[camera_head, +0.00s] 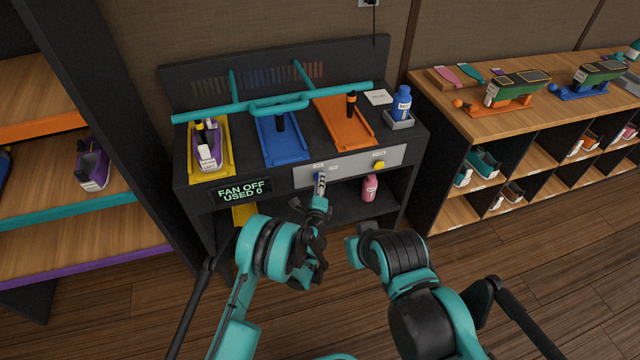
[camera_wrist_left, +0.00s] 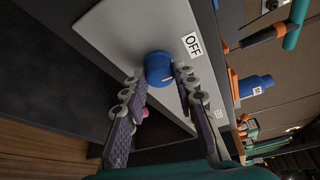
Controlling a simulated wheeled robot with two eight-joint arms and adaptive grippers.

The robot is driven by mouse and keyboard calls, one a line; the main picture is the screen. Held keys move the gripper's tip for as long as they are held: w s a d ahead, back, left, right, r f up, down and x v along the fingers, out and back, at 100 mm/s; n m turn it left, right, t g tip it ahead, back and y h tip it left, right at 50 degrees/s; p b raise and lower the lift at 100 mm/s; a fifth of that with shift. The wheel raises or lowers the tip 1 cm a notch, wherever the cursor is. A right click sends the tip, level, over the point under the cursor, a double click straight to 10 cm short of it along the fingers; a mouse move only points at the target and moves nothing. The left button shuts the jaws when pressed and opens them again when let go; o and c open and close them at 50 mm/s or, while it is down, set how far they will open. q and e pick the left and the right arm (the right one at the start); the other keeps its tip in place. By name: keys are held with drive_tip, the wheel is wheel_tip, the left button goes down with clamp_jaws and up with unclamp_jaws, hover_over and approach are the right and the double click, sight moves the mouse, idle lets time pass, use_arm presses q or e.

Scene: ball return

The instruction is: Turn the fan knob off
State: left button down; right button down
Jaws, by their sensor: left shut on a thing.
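The blue fan knob (camera_wrist_left: 158,68) sits on the grey control panel (camera_head: 350,166) on the front of the dark bench. My left gripper (camera_head: 319,186) reaches up to the panel from below and is shut on the knob. In the left wrist view its two fingertips (camera_wrist_left: 160,82) are on either side of the knob. An OFF label (camera_wrist_left: 193,45) is beside the knob in that view. The display (camera_head: 241,190) on the bench front reads FAN OFF, USED 0.
A yellow knob (camera_head: 378,165) is farther right on the panel. A pink bottle (camera_head: 370,188) stands on the shelf below. Yellow, blue (camera_head: 284,143) and orange (camera_head: 343,122) trays lie on the bench top, with a teal rail (camera_head: 215,110) behind. Shoe shelves flank the bench.

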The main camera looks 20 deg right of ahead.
use_arm(q)
drive_tip(key=shift+n, duration=0.3)
idle(0.4)
drive_tip(key=c, duration=1.2)
unclamp_jaws()
drive_tip(key=shift+r, duration=5)
